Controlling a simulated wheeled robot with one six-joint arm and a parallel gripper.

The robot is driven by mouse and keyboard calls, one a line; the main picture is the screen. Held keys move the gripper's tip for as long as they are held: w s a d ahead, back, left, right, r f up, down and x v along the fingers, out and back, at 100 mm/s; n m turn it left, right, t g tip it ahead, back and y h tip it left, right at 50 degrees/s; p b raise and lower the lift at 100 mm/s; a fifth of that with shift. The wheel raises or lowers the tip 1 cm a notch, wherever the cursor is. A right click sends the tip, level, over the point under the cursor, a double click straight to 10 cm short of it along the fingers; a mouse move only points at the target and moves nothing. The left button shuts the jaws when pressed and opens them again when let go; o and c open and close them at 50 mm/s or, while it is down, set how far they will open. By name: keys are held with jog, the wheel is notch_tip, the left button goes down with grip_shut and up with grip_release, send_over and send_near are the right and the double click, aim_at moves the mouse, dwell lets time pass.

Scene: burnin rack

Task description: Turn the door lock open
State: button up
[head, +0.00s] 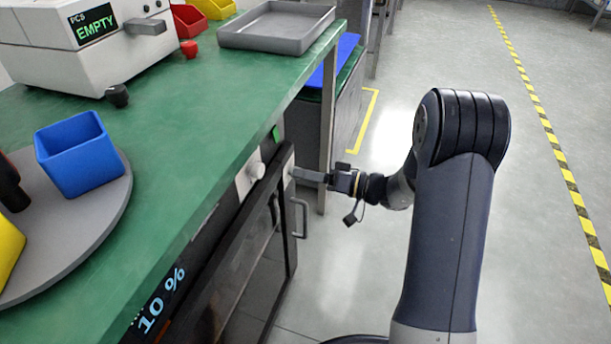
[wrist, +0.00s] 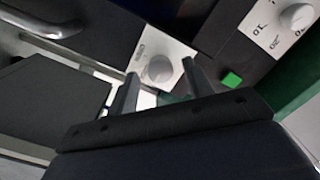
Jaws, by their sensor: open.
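A round grey knob (wrist: 160,68) on a pale plate, seemingly the door lock, shows in the wrist view between and just beyond my fingertips. My gripper (head: 294,172) is open and reaches left to the upper right corner of the dark cabinet door (head: 238,285). The fingers also show in the wrist view (wrist: 160,74), one on each side of the knob; I cannot tell whether they touch it. In the head view the lock is hidden at the fingertips. The door looks shut, with a bar handle (head: 302,218) below my gripper.
A second knob (head: 256,170) sits on the panel beside a green square (wrist: 231,80). The green bench top (head: 200,130) overhangs the cabinet. It bears a blue bin (head: 80,155), a grey tray (head: 275,28) and a tester. The floor to the right is clear.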

jog(key=shift+w+a, duration=0.1)
jog(key=shift+a, duration=0.25)
jog(key=shift+c, duration=0.3)
jog(key=c, duration=0.9)
